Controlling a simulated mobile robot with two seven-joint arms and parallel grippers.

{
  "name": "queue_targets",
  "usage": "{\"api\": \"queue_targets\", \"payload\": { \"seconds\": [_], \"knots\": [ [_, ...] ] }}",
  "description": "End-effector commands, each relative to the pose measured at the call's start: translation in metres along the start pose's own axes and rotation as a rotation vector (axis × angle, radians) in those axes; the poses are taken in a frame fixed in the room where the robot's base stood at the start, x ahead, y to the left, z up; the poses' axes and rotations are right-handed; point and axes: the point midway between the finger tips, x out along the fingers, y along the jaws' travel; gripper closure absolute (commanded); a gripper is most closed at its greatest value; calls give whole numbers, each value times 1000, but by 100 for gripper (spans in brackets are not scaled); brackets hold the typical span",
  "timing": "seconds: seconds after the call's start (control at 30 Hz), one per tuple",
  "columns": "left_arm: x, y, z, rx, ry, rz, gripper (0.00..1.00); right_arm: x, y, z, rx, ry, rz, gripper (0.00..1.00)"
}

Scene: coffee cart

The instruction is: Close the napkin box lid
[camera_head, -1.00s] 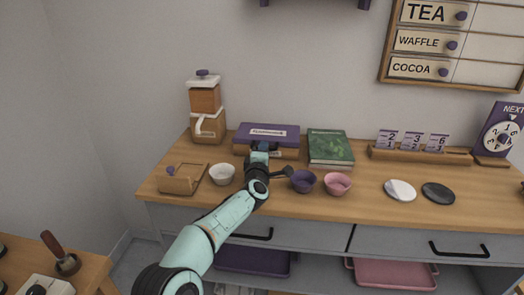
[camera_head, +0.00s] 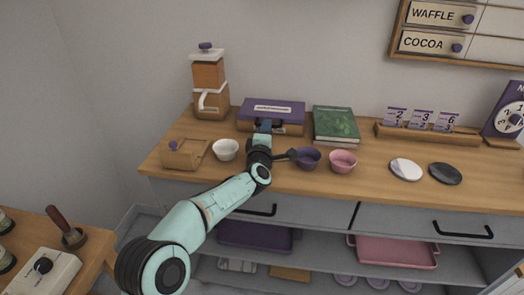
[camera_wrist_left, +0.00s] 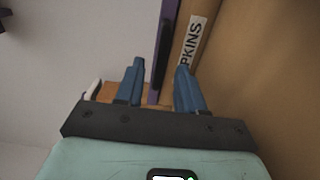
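The napkin box (camera_head: 292,128) is at the back of the counter, a wooden body under a purple lid (camera_head: 272,108) with a white label. I cannot tell whether the lid is fully down. My left gripper (camera_head: 265,124) is at the front of the box. In the left wrist view the blue fingers (camera_wrist_left: 158,82) are apart, with the purple lid edge (camera_wrist_left: 163,45) showing between them; contact is unclear. The box's tan front with lettering ending "PKINS" (camera_wrist_left: 193,42) is on the right there. My right gripper is out of view.
A white bowl (camera_head: 225,150), wooden holder (camera_head: 184,153), purple cup (camera_head: 307,158) and pink cup (camera_head: 343,160) are near my left arm. The counter front right is clearer.

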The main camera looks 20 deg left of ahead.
Motion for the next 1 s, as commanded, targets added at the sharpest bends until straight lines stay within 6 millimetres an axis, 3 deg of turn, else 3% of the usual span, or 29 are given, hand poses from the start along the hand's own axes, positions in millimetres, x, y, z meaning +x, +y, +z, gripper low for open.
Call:
{"api": "queue_targets", "payload": {
  "seconds": [0.53,0.7,1.0],
  "knots": [
    [-87,0,0,4,0,-1,62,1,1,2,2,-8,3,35],
    [-99,0,0,3,0,-1,62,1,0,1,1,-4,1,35],
    [-102,-1,0,3,1,-1,62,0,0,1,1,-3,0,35]
  ]
}}
